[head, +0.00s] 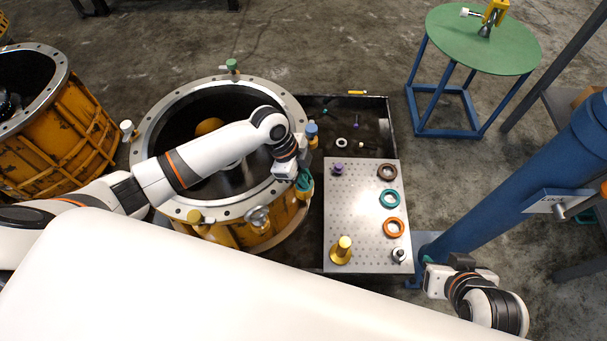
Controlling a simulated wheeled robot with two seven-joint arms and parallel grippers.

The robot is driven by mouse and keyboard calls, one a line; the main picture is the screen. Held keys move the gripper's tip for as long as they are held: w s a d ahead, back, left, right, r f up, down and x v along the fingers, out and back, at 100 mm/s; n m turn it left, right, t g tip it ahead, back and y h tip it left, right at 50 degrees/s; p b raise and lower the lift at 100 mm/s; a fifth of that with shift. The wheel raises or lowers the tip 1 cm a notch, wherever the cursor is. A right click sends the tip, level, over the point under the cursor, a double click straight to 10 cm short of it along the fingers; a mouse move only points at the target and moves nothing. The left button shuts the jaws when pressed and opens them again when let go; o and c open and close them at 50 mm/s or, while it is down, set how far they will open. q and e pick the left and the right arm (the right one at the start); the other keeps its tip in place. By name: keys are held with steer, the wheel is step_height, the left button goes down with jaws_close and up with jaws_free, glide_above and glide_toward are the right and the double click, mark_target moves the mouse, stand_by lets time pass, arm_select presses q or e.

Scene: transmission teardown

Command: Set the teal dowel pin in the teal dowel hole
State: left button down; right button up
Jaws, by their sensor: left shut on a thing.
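My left gripper (297,177) is over the right side of the flanged rim (165,115) of the yellow housing (245,238). It is shut on the teal dowel pin (305,181), which shows at its fingertips by the rim's right edge. I cannot tell whether the pin touches the rim. The teal dowel hole cannot be made out; the gripper and pin may cover it. My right gripper (428,262) is off the lower right corner of the perforated plate, and its finger gap is too small to read.
Blue (311,130), green (232,66), white (128,128) and yellow (194,216) topped pieces stand around the rim. The perforated plate (352,205) carries a teal ring (389,198), other rings and a yellow post (342,248). A dark bin (375,101) lies behind it; a blue column (500,200) stands right.

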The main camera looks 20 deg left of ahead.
arm_select(q)
steer(key=shift+f, duration=0.2)
arm_select(e)
steer(key=shift+w+r, duration=0.1)
steer(key=shift+w, duration=0.2)
arm_select(q)
steer(key=c, duration=1.4)
jaws_free()
steer(key=shift+c, duration=0.2)
steer(key=shift+o, duration=0.7)
steer(key=shift+a+r, duration=0.15)
steer(key=shift+r, duration=0.1)
steer(key=p+v, duration=0.1)
steer(key=v, duration=0.2)
steer(key=shift+a+r, duration=0.15)
steer(key=shift+r, duration=0.2)
steer(key=p+v, duration=0.2)
steer(key=v, duration=0.5)
steer(key=shift+a+r, duration=0.2)
steer(key=shift+r, duration=0.1)
arm_select(e)
steer(key=shift+s+d+g+h, duration=0.2)
steer(key=shift+s+g, duration=0.3)
steer(key=shift+s, duration=0.4)
steer(key=shift+s+d+g+h, duration=0.1)
steer(key=shift+s+d+g, duration=0.35)
steer(key=shift+s, duration=0.45)
steer(key=shift+s+d+g+h, duration=0.15)
steer(key=shift+s+g, duration=0.4)
steer(key=shift+s, duration=0.35)
